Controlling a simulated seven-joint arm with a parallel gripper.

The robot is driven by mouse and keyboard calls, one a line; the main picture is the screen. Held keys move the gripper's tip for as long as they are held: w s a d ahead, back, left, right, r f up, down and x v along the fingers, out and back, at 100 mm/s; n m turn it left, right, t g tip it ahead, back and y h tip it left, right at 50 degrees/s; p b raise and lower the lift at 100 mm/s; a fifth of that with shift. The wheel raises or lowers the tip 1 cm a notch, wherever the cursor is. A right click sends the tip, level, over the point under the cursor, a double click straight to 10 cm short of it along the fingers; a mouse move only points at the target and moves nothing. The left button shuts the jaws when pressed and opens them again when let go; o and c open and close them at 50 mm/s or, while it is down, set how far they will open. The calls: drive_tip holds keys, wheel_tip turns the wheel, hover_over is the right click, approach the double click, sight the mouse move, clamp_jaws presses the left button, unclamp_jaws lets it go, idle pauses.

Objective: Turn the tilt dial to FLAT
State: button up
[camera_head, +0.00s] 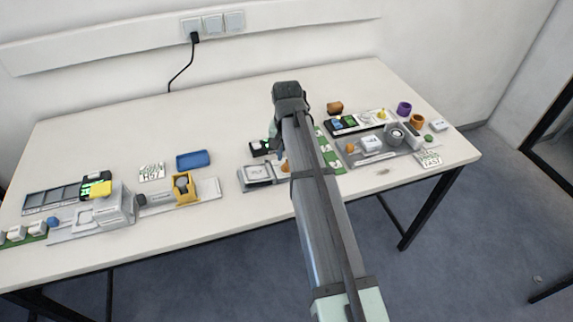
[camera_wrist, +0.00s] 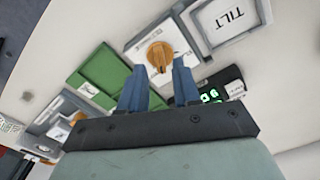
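In the wrist view, the orange tilt dial (camera_wrist: 160,55) sits on a white plate, beside a grey-framed white label reading TILT (camera_wrist: 228,20). My gripper (camera_wrist: 158,82) has its two blue fingers apart, with the dial showing just beyond and between their tips; I cannot tell if they touch it. The dial's pointer direction and its small markings are too small to read. In the head view, my arm covers part of this station; a bit of orange (camera_head: 285,166) shows beside it, near a white label block (camera_head: 256,173).
A green board (camera_wrist: 100,75) and a dark display with green digits (camera_wrist: 215,95) flank the dial. In the head view, a station with a yellow block (camera_head: 185,187) stands left, and a tray of parts (camera_head: 385,140) right. A blue tray (camera_head: 193,159) lies behind; the table's back middle is clear.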

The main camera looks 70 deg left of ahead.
sight(287, 166)
drive_tip(key=shift+f, duration=1.6)
drive_tip(key=shift+r, duration=0.1)
idle(0.4)
clamp_jaws()
drive_tip(key=n, duration=0.4)
drive_tip(key=shift+n, duration=0.4)
drive_tip(key=n, duration=0.3)
drive_tip(key=shift+n, duration=0.4)
drive_tip(key=n, duration=0.3)
drive_tip(key=shift+n, duration=0.4)
